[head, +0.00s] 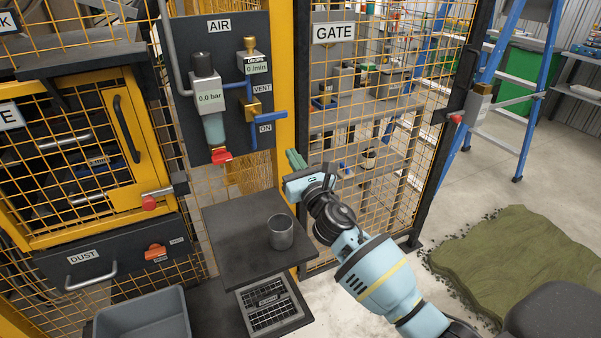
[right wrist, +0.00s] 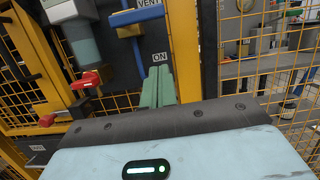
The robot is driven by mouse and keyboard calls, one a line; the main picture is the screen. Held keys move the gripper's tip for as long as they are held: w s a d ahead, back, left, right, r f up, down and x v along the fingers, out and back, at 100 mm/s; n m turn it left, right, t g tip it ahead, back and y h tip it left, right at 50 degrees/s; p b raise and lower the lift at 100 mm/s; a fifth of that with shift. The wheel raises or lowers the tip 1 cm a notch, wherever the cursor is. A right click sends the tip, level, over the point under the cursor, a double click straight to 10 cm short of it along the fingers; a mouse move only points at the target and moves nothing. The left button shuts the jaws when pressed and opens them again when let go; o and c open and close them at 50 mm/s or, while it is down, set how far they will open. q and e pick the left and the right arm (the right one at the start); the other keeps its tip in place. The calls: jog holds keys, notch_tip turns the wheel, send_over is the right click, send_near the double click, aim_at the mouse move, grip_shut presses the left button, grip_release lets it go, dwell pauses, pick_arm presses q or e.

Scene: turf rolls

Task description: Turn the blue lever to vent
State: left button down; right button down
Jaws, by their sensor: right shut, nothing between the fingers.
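The blue lever (head: 280,130) is at the brass valve (head: 252,108) on the dark AIR panel (head: 180,60). In the right wrist view the fingers (right wrist: 156,86) point up beneath the ON label (right wrist: 160,57). My left gripper is not in view.
A regulator reading 0.0 bar (head: 207,97) and a red knob (head: 221,156) are left of the valve. A metal cup (head: 280,232) stands on the dark shelf (head: 228,220) below. The yellow mesh fence marked GATE (head: 334,32) is right of the panel.

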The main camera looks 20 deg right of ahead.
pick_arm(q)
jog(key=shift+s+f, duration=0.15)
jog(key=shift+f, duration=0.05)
pick_arm(e)
jog(key=v, duration=0.4)
jog(key=shift+s+a+f, duration=0.1)
jog(key=shift+s, duration=0.25)
